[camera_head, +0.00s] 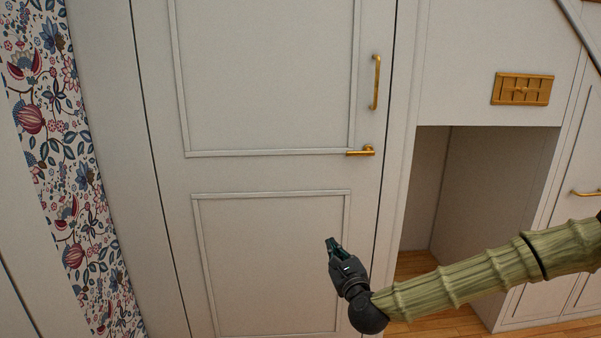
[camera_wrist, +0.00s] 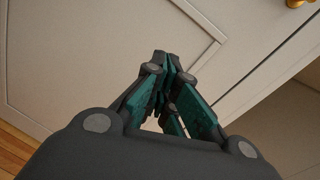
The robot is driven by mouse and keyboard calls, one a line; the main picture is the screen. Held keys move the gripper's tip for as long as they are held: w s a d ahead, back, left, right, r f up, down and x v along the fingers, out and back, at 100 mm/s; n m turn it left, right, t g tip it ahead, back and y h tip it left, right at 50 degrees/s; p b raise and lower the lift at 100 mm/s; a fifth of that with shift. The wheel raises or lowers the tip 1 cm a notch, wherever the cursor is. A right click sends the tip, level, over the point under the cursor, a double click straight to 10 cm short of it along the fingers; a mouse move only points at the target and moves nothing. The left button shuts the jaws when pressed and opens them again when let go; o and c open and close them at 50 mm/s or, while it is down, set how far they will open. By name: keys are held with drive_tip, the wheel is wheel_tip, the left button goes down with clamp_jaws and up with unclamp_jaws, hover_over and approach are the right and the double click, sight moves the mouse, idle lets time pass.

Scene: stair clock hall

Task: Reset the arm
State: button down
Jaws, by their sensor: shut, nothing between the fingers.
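My gripper (camera_head: 333,245) is at the end of my green arm, in front of the lower panel of a white door (camera_head: 270,175) in the head view. In the wrist view, my gripper (camera_wrist: 168,62) is shut and empty, its fingers together. The door has a brass lever handle (camera_head: 362,151) and a brass vertical pull (camera_head: 377,82) above and to the right of the gripper. The gripper appears apart from both. Part of a brass fitting (camera_wrist: 294,3) shows at the top right of the wrist view.
An open alcove (camera_head: 480,190) with a wooden floor lies right of the door. A brass grille (camera_head: 522,89) is above it, and another brass handle (camera_head: 586,193) is at the far right. Floral wallpaper (camera_head: 65,160) covers a strip at left. Wooden floor (camera_wrist: 14,148) shows at the wrist view's left.

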drive_tip(key=s+a+f+n+g+y, duration=0.1)
drive_tip(key=s+a+f+n+g, duration=0.25)
drive_tip(key=s+f+n, duration=0.6)
drive_tip(key=s+a+f+n+g+y, duration=0.1)
drive_tip(key=s+a+f+n+g, duration=0.45)
drive_tip(key=f, duration=0.95)
drive_tip(key=s+d+f+n+g+h, duration=0.1)
drive_tip(key=s+d+f+n+g, duration=0.15)
drive_tip(key=s+f, duration=0.4)
drive_tip(key=s+d+f+n+g+h, duration=0.1)
drive_tip(key=s+d+f+n, duration=0.25)
drive_tip(key=s, duration=0.55)
drive_tip(key=s+d+f+n+g, duration=0.2)
drive_tip(key=s+d+f, duration=0.25)
drive_tip(key=s, duration=0.35)
drive_tip(key=s+d+f+n+g+h, duration=0.1)
drive_tip(key=s+d+n+g+h, duration=0.2)
drive_tip(key=s+d+n, duration=0.6)
wheel_tip(320, 180, up, 26)
drive_tip(key=s+m+p, duration=0.2)
drive_tip(key=p, duration=2.4)
drive_tip(key=shift+s+d+p, duration=0.15)
drive_tip(key=shift+d+p, duration=0.05)
drive_tip(key=shift+p, duration=0.15)
